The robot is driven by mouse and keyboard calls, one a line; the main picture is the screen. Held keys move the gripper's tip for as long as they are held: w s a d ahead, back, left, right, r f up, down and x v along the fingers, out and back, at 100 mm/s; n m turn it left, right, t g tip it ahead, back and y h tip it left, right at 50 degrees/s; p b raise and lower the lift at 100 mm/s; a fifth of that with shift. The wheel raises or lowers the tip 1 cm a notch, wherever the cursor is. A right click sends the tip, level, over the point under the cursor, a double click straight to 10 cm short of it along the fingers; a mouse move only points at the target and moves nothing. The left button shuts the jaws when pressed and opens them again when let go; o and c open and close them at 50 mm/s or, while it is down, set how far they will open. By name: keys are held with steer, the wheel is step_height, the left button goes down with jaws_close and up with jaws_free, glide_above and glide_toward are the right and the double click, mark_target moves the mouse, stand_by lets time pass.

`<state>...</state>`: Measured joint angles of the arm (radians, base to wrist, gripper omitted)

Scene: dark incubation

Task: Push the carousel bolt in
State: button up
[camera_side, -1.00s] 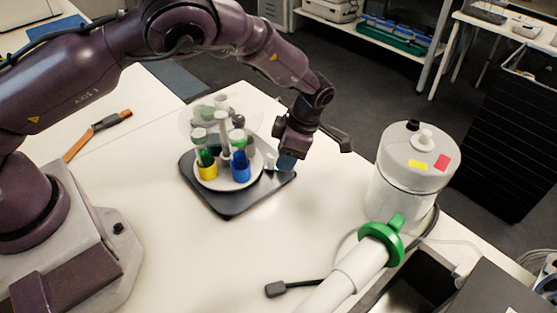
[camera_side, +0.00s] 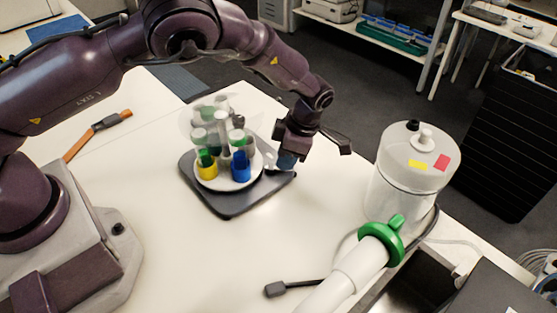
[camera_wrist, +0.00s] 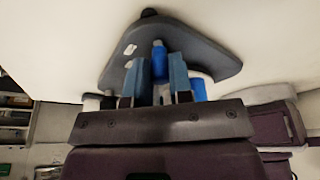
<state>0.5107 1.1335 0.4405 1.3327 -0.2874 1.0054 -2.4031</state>
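The carousel (camera_side: 245,184) is a round white plate with tubes in coloured cups around a white centre post. It stands on a dark base plate (camera_side: 230,206). A small light fitting (camera_side: 270,161) at its right edge may be the bolt housing; the bolt itself is not clear in the side view. My gripper (camera_side: 286,162) is low over the plate's right corner, beside this fitting. In the wrist view my gripper's blue-grey fingers (camera_wrist: 160,75) stand apart. A blue cylinder with a grey tip (camera_wrist: 159,62) shows between them; I cannot tell whether they touch it.
Yellow (camera_side: 208,172) and blue (camera_side: 241,168) cups face the front of the carousel. A clear lidded vessel (camera_side: 410,180) stands to the right, near a white tube with a green collar (camera_side: 383,240). A dark cable plug (camera_side: 276,289) lies in front. The table between is clear.

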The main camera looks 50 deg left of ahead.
steer(key=shift+s+a, duration=0.65)
steer(key=shift+a, duration=0.05)
steer(key=o, duration=0.5)
steer(key=shift+o, duration=0.2)
steer(key=shift+w+d, duration=0.65)
steer(key=shift+d, duration=0.05)
steer(key=shift+r, duration=0.1)
